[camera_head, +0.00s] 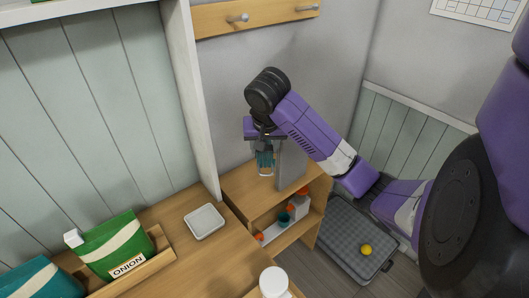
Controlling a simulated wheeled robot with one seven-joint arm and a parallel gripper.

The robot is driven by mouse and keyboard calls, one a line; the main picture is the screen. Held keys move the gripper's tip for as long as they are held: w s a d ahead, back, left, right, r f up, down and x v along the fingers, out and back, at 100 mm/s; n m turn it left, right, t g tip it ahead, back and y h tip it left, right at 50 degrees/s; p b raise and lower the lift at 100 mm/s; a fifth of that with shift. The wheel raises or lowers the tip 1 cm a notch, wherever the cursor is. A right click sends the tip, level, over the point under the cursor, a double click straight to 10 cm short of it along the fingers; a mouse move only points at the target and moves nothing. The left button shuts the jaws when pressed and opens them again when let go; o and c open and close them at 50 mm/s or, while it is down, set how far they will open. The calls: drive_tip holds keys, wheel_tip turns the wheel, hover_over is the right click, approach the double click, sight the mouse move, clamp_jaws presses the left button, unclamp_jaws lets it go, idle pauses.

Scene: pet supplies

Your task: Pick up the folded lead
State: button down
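My gripper (265,165) points down over the top of a low wooden shelf unit. A small teal thing (264,158) shows at its fingers, against or just above the shelf top; it may be the folded lead, but it is too small and too covered to be sure. I cannot tell whether the fingers are closed on it. No other thing in view is clearly a folded lead.
A grey upright panel (292,164) stands close right of my gripper. The shelf unit (240,187) holds several small items below. A white dish (204,221), a green bag (115,245) and a white-lidded jar (273,281) are nearer.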

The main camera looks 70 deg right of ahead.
drive_tip(key=shift+s+r, duration=0.15)
drive_tip(key=shift+r, duration=0.2)
wheel_tip(320, 180, up, 3)
drive_tip(key=shift+f+p, duration=0.1)
drive_tip(key=shift+p, duration=0.3)
drive_tip(key=shift+r, duration=1.35)
